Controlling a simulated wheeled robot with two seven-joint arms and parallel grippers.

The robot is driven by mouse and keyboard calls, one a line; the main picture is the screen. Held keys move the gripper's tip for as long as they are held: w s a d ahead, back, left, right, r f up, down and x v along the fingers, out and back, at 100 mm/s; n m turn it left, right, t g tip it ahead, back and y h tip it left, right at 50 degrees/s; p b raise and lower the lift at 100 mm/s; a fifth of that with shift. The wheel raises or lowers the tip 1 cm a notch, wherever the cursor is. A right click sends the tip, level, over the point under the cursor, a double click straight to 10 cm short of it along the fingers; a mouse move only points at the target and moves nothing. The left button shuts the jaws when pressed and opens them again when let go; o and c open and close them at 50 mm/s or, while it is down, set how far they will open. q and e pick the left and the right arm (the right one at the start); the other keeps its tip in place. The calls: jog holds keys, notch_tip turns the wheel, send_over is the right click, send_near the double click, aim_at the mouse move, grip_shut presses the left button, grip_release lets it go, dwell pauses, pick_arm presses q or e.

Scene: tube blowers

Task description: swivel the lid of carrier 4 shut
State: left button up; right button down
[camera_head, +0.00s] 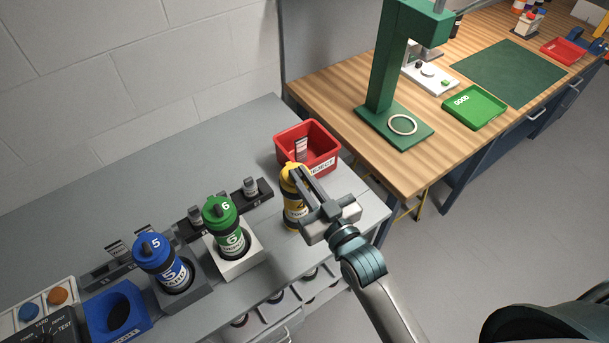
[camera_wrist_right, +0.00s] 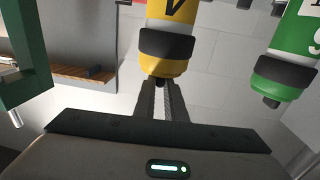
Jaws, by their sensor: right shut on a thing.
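The yellow carrier 4 (camera_head: 295,213) stands upright on the grey bench, in front of the red reject bin. Its yellow top end (camera_wrist_right: 168,68) with a dark band and a small dark knob shows upside down in the wrist view. My right gripper (camera_head: 300,181) is at the top of this carrier, its fingers (camera_wrist_right: 160,88) shut on the knob of the lid. The fingers partly cover the lid in the head view, and I cannot tell how far it is swivelled. My left gripper is not in view.
The green carrier (camera_head: 220,214) stands in a white holder to the left, and the blue carrier (camera_head: 162,262) in a grey one beyond it. The red reject bin (camera_head: 314,164) is close behind carrier 4. A wooden table (camera_head: 335,95) with a green press (camera_head: 383,75) adjoins at the right.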

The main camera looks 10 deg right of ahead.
dwell(0.5)
jog(key=c, duration=1.8)
grip_release()
jog(key=b+v, duration=0.6)
jog(key=v, duration=1.1)
jog(key=shift+s+a, duration=0.15)
jog(key=shift+s, duration=0.05)
